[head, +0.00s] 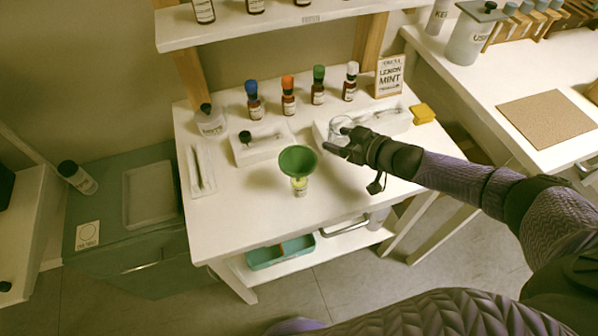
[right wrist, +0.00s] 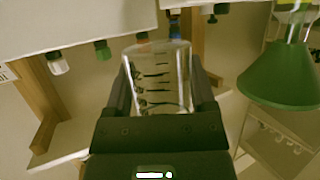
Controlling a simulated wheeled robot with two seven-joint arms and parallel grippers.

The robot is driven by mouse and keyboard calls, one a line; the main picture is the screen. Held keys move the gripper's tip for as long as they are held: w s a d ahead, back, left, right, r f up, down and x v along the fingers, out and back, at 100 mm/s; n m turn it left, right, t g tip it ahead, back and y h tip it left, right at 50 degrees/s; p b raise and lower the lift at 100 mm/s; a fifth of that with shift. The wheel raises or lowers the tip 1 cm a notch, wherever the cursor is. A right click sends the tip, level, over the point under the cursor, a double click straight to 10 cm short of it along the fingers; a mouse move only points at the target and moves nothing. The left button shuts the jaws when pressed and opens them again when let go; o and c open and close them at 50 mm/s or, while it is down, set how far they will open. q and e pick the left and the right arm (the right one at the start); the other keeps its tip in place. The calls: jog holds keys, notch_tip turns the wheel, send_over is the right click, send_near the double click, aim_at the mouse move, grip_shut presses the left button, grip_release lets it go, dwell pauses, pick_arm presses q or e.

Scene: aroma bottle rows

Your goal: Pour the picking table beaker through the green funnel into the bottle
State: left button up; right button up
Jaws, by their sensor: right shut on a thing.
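My right gripper (head: 338,146) is shut on a clear glass beaker (head: 342,125). In the right wrist view the beaker (right wrist: 160,78), with dark graduation marks, sits between the two fingers (right wrist: 160,95). The green funnel (head: 297,159) sits on top of a small bottle (head: 299,187) with pale yellow-green content, near the middle front of the white table. The gripper and beaker are behind and to the right of the funnel, apart from it. The funnel (right wrist: 282,78) also shows at the right of the right wrist view, which looks upside down. My left gripper is not in view.
Capped bottles with blue (head: 254,100), orange (head: 288,96), green (head: 318,86) and white (head: 350,82) caps line the back. White trays (head: 264,146) lie between them and the funnel. A sign (head: 389,76) and yellow block (head: 422,113) are at right. The table's front is clear.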

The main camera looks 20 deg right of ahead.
jog(key=w+d+r+p, duration=0.1)
jog(key=d+r, duration=0.3)
jog(key=r, duration=0.1)
jog(key=shift+w+d, duration=0.35)
jog(key=shift+w, duration=0.05)
jog(key=shift+a, duration=0.1)
